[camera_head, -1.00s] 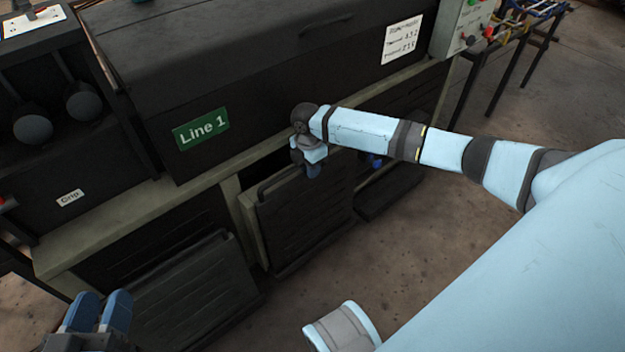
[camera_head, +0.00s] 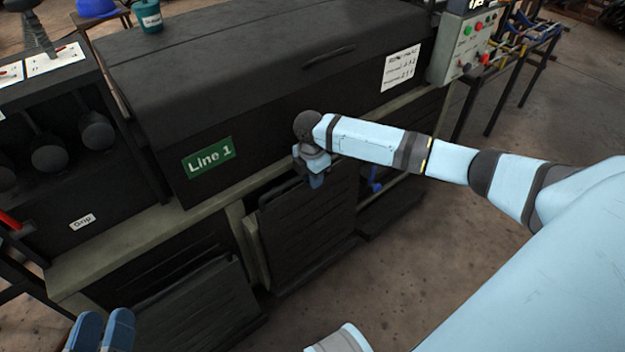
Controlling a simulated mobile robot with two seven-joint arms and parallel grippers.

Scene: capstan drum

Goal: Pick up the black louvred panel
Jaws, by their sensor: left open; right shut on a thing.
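The black louvred panel (camera_head: 303,238) stands tilted in front of the pale lower frame of the black machine, near the picture's middle. My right gripper (camera_head: 316,182) is at its top edge and is shut on it; the fingertips overlap the dark panel, so the exact contact is hard to see. My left gripper (camera_head: 102,328) is at the bottom left, open and empty, its two blue fingers apart and partly cut by the picture edge. It is well away from the gripped panel.
Another dark louvred panel (camera_head: 205,305) leans at the lower left, close to my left gripper. The black machine housing (camera_head: 250,95) with a green "Line 1" sign (camera_head: 208,157) rises behind. A control box (camera_head: 466,40) stands at the right. Brown floor (camera_head: 400,275) is clear in front.

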